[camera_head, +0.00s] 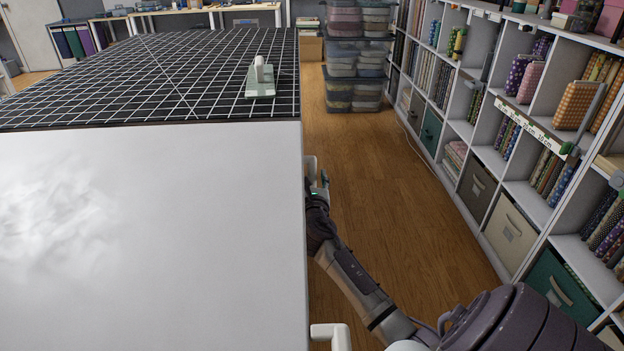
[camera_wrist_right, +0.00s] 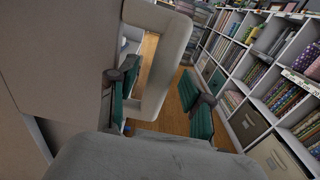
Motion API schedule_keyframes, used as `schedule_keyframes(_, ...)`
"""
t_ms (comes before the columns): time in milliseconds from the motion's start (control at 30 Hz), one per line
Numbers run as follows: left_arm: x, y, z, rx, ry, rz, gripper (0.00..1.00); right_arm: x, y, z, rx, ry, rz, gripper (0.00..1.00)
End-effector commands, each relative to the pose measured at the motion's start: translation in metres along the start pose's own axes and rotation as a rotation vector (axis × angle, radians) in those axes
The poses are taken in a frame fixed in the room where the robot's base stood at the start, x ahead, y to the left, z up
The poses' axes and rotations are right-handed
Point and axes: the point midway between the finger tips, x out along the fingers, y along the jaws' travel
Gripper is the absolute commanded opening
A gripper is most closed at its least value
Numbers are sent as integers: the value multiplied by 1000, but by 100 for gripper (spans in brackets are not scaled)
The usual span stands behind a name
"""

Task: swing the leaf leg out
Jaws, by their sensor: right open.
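A pale loop handle (camera_wrist_right: 168,68) stands out from a pale panel (camera_wrist_right: 50,60) in the right wrist view; I take the panel to be the leaf leg, though I cannot be sure. The handle shows only in part in the head view (camera_head: 310,163), at the right edge of the white tabletop (camera_head: 150,230). My right gripper (camera_head: 319,185) is low beside that edge. In the right wrist view, its teal-padded fingers (camera_wrist_right: 160,92) are apart, with the outer bar of the handle between them. I cannot tell whether either finger touches it. My left gripper is out of view.
A second white handle (camera_head: 330,336) stands out from the table edge nearer me. A dark gridded mat (camera_head: 120,75) with a pale green handled tool (camera_head: 261,82) covers the far tabletop. White cubbies (camera_head: 500,180) line the right. The wooden floor (camera_head: 400,200) between is clear; stacked bins (camera_head: 356,60) stand beyond.

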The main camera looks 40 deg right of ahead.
Motion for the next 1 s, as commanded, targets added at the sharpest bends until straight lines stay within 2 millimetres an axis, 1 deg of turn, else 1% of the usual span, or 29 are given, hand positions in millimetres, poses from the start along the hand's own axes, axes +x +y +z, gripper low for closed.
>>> schedule_keyframes(33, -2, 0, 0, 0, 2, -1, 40, 4, 0, 0, 0, -1, 0, 50)
schedule_keyframes(133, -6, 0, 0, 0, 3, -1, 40, 8, 0, 0, 0, 0, 0, 50)
schedule_keyframes(400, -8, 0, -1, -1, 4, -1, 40, 9, 0, 0, 0, 0, 0, 50)
schedule_keyframes(567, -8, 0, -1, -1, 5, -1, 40, 9, 0, 0, 0, 0, 0, 23)
schedule_keyframes(700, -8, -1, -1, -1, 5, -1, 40, 9, 0, 0, 0, 0, 0, 0)
schedule_keyframes(1000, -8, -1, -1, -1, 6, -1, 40, 8, 0, 0, 0, 0, 0, 0)
